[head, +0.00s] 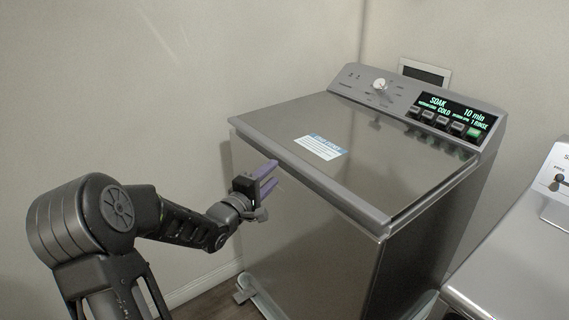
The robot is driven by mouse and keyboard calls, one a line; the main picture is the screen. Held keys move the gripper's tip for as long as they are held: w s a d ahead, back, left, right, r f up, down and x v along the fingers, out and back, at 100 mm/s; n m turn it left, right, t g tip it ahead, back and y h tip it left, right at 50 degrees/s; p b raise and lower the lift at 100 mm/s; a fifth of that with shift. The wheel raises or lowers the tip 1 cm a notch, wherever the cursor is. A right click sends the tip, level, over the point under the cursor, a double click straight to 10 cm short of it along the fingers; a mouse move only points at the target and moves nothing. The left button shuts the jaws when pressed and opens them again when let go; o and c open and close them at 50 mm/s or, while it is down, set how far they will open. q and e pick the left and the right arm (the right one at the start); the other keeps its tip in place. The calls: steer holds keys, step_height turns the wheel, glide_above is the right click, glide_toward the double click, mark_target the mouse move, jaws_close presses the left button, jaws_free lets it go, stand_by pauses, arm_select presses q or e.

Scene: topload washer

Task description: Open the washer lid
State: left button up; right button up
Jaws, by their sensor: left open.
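The washer (310,230) is a grey metal topload machine in the middle right of the head view. Its lid (375,145) lies flat and shut on top, with a blue and white label (320,146) on it. A thick front edge (310,178) runs along the lid. My left gripper (271,176) is open and empty, with purple fingers in front of the washer, just below the lid's front edge near its left part. I cannot tell whether the fingers touch the washer. My right gripper is not in view.
A control panel (420,105) with a knob (380,86) and a lit display stands along the lid's back. A second appliance (525,250) is close on the right. Bare wall (200,60) lies behind and left. Some floor shows at the washer's lower left.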

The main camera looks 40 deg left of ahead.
mark_target(286, 161)
arm_select(q)
steer(key=w, duration=0.7)
steer(key=shift+w+a, duration=0.35)
jaws_close()
stand_by(1.1)
